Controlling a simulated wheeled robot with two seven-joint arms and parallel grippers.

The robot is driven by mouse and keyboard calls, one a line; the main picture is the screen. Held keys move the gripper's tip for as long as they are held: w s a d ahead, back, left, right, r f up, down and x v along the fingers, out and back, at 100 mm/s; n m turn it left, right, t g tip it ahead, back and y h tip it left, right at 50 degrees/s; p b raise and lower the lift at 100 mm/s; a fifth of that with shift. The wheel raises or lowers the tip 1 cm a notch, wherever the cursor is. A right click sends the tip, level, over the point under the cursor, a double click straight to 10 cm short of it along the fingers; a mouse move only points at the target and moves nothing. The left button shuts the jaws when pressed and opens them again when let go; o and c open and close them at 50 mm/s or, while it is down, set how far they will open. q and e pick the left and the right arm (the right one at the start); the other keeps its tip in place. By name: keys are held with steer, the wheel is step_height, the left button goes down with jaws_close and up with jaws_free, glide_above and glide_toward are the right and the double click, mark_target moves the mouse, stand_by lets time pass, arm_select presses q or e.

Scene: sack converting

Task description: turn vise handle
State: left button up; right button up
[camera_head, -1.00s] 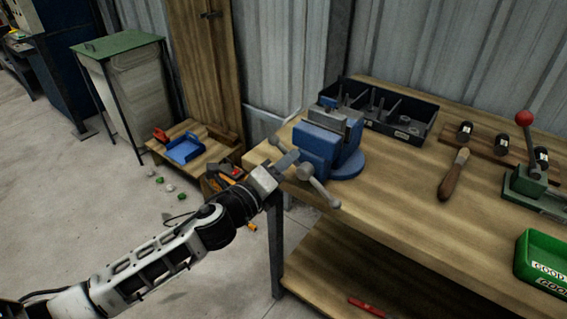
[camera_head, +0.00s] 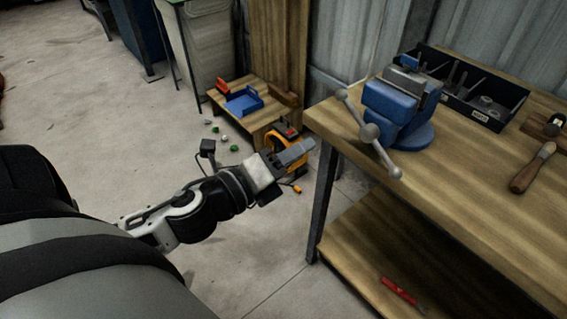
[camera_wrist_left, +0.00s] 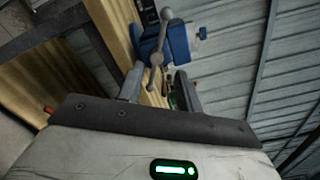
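The blue vise (camera_head: 400,106) is fixed near the left corner of the workbench. Its grey handle (camera_head: 382,154) is a slanted bar with ball ends and a round hub, running from upper left to lower right. My left gripper (camera_head: 306,150) is left of the handle, off the bench edge, and apart from it. In the left wrist view the handle (camera_wrist_left: 154,72) and vise (camera_wrist_left: 178,42) appear beyond my two fingers (camera_wrist_left: 158,90), which are spread with nothing visibly held between them. My right gripper is not in view.
The wooden workbench (camera_head: 460,180) has a black divided tray (camera_head: 485,109) and a wooden-handled tool (camera_head: 532,168) on top. A red-handled tool (camera_head: 399,291) lies on the lower shelf. A low wooden stand (camera_head: 262,118) is behind my arm. Floor left of the bench is mostly clear.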

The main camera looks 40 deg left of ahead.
arm_select(q)
steer(key=shift+v, duration=1.2)
steer(key=s+d+f+n+g, duration=0.2)
steer(key=d+f+n+g, duration=0.1)
steer(key=f+n, duration=0.7)
steer(key=s+d+f+n+g+y, duration=0.1)
steer(key=s+d+f+n+g, duration=0.2)
steer(key=d+f+n, duration=0.3)
step_height(320, 180, down, 5)
steer(key=n, duration=0.8)
steer(key=shift+s+d+n+g, duration=0.25)
steer(key=shift+n+g, duration=0.05)
steer(key=shift+g, duration=0.1)
